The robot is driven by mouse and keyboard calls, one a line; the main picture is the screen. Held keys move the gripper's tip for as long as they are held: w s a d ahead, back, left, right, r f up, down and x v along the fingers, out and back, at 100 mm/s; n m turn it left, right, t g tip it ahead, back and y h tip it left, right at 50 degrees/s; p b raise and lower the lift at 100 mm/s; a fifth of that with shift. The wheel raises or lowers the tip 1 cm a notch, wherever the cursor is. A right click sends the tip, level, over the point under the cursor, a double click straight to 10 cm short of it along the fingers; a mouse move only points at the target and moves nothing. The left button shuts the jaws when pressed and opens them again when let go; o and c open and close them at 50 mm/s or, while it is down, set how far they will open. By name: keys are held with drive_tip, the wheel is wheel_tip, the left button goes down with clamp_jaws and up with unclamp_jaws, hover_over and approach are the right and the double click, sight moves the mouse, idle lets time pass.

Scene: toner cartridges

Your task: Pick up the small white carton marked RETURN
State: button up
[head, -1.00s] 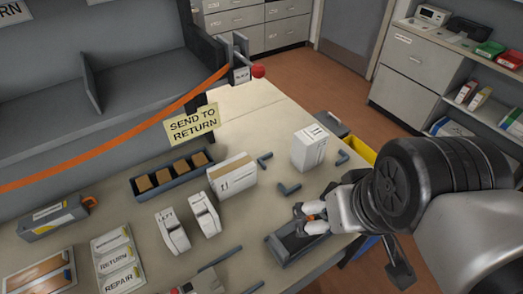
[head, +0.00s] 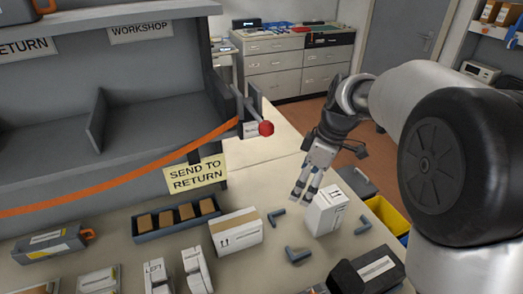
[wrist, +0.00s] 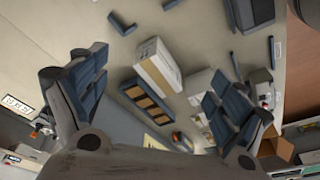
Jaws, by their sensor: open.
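A small white carton (head: 326,212) stands upright on the table in the head view, with small dark print. I cannot read RETURN on it. A larger white carton with brown tape (head: 236,232) stands to its left; it also shows between my fingers in the wrist view (wrist: 158,65). My gripper (head: 302,190) is open and empty, with its fingers pointing down, just left of and above the small carton in the picture. The small carton is not clearly visible in the wrist view.
Dark brackets (head: 297,254) lie around the cartons. An orange strap (head: 130,192) and yellow SEND TO RETURN sign (head: 196,174) hang behind. A black device (head: 368,272) is front right.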

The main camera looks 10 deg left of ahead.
sight(238, 221)
drive_tip(key=w+a+f+n+g, duration=0.1)
drive_tip(key=w+a+f+n, duration=0.2)
drive_tip(key=f, duration=0.4)
drive_tip(key=w+a+f+n+g+y+b, duration=0.1)
drive_tip(key=w+a+f+n, duration=0.15)
drive_tip(key=f, duration=0.45)
drive_tip(key=w+a+f+n+g, duration=0.1)
drive_tip(key=w+a+f+n, duration=0.2)
drive_tip(key=f, duration=0.4)
drive_tip(key=shift+n+t, duration=0.25)
drive_tip(key=shift+t, duration=0.05)
drive_tip(key=s+a, duration=0.2)
drive_tip(key=a, duration=0.1)
drive_tip(key=s+a+b, duration=0.1)
drive_tip(key=s+a, duration=0.1)
drive_tip(key=a, duration=0.1)
drive_tip(key=s+a, duration=0.2)
drive_tip(key=a, duration=0.1)
drive_tip(key=shift+s+a+r+b, duration=0.25)
drive_tip(key=shift+s+a+b, duration=0.05)
drive_tip(key=shift+s+b, duration=0.1)
drive_tip(key=shift+b+x, duration=0.65)
drive_tip(key=shift+x, duration=1.85)
drive_tip(key=shift+a, duration=0.1)
drive_tip(key=shift+r, duration=0.1)
drive_tip(key=shift+c, duration=0.4)
drive_tip(key=c, duration=1.4)
